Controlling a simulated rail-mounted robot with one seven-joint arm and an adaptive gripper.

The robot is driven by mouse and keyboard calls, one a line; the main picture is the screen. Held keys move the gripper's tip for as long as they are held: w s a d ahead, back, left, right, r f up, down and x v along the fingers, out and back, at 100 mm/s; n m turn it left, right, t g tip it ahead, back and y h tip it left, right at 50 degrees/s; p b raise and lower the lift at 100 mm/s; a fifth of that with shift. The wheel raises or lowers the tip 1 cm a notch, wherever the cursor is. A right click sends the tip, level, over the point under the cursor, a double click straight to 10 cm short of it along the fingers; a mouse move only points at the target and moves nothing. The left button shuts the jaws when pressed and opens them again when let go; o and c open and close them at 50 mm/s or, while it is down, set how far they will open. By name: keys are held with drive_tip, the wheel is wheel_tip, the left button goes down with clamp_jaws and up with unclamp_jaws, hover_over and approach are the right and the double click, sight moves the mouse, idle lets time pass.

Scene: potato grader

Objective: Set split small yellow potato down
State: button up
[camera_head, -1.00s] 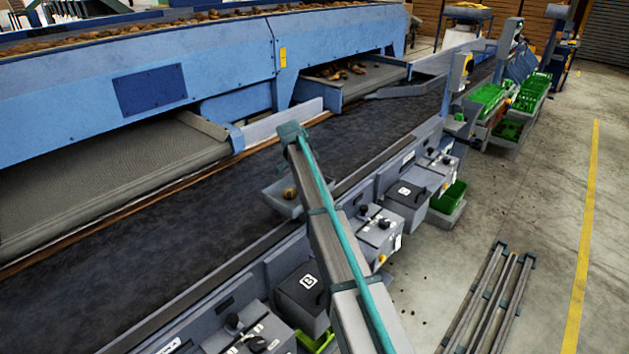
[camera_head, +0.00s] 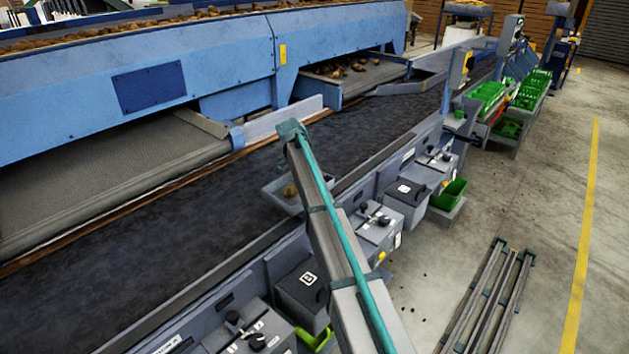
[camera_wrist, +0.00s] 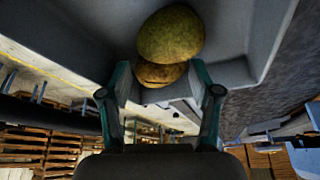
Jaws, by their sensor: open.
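In the wrist view, a small yellowish-brown potato (camera_wrist: 160,74) with a dark split line lies at my gripper (camera_wrist: 158,78). The two teal fingers stand apart on either side of it, and the gripper is open. A larger yellow-green potato (camera_wrist: 171,33) lies just beyond it and partly covers it. Both are at a grey tray (camera_wrist: 236,72). In the head view, the tray (camera_head: 273,191) sits over the near side of the dark belt with a potato (camera_head: 290,191) in it. My arm hides part of the tray and the gripper there.
The dark conveyor belt (camera_head: 130,255) runs diagonally past the tray. Grey control boxes (camera_head: 375,228) and black-lidded bins (camera_head: 304,286) line its near side. A blue grading machine (camera_head: 220,65) stands behind. Green crates (camera_head: 488,92) are at far right; the floor at right is mostly open.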

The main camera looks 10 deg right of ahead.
drive_tip(key=b+v, duration=0.2)
drive_tip(key=v, duration=0.9)
drive_tip(key=shift+r+b, duration=0.2)
drive_tip(key=shift+b, duration=0.1)
drive_tip(key=shift+s+a, duration=0.1)
drive_tip(key=shift+a, duration=0.05)
